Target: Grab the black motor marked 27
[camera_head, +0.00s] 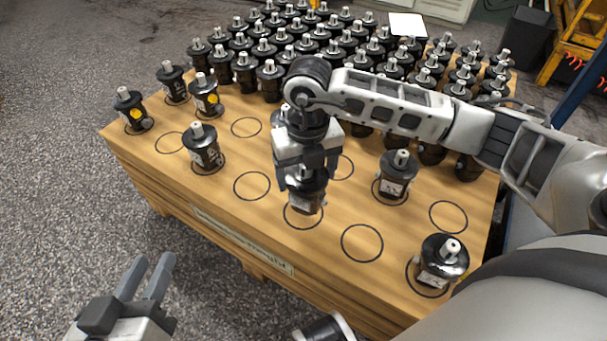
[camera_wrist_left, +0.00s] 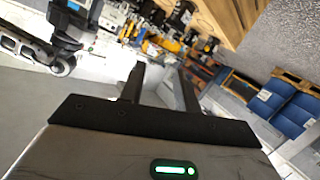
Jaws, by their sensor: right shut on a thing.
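My right gripper (camera_head: 306,180) reaches down over the table and is shut on a black motor (camera_head: 304,198). The motor is upright, at the drawn circle near the table's front edge. I cannot tell whether it touches the table. Its upper part is hidden by the gripper, and its number is too small to read. My left gripper (camera_head: 148,277) is off the table at the lower left, with its fingers apart and nothing between them. It also shows empty in the left wrist view (camera_wrist_left: 160,85).
Single motors stand in circles at the left (camera_head: 204,148), right (camera_head: 398,175) and front right (camera_head: 442,262). Empty circles lie between them. Many motors are packed at the back of the wooden table (camera_head: 215,195). A white sheet (camera_head: 408,25) lies behind.

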